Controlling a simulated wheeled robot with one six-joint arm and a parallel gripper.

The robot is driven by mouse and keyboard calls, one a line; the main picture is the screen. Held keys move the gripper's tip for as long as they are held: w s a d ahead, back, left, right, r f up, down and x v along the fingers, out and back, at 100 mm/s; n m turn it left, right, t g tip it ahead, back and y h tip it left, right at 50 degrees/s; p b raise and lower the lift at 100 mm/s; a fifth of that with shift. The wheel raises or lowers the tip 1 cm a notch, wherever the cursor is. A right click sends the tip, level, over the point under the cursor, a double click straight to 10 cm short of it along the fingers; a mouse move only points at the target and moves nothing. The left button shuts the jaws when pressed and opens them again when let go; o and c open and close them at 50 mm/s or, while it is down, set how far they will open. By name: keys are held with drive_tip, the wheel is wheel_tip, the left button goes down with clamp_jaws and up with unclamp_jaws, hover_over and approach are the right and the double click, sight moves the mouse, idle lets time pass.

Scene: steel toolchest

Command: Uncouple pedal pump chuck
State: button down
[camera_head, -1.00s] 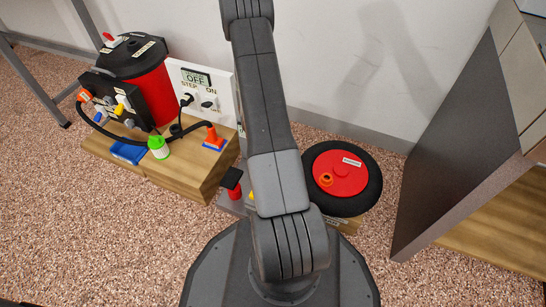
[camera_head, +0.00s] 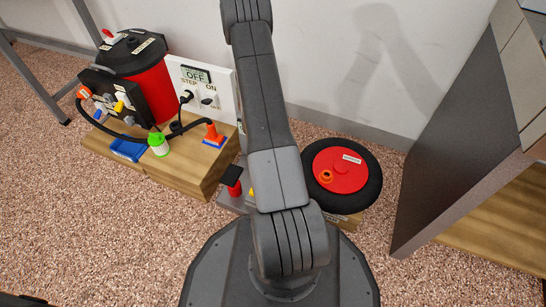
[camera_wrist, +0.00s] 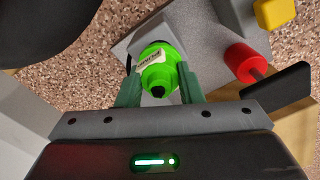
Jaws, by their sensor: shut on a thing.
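The pump chuck (camera_wrist: 158,68) shows in the wrist view as a bright green round body with a pale lettered label and a dark tip. My gripper (camera_wrist: 160,90) is shut on it, with one greenish finger on each side. Behind it is a grey plate (camera_wrist: 205,32). Whether the chuck is still joined to anything is hidden. In the head view my own arm covers the gripper and the chuck. The black pedal (camera_head: 231,174) with a red cylinder (camera_head: 235,189) shows left of my arm; the wrist view shows this pedal (camera_wrist: 278,88) at right.
A black-tyred wheel with a red hub (camera_head: 340,170) lies right of my arm. A grey cabinet (camera_head: 460,140) stands at right.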

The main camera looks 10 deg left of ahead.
drive_tip(key=shift+f, duration=0.2)
drive_tip(key=c, duration=0.9)
unclamp_jaws()
wheel_tip(320, 180, up, 14)
drive_tip(key=p, duration=0.5)
drive_tip(key=shift+f, duration=0.15)
wheel_tip(320, 180, down, 14)
drive_tip(key=b, duration=0.5)
drive_tip(key=shift+r, duration=0.65)
drive_tip(key=shift+f, duration=0.15)
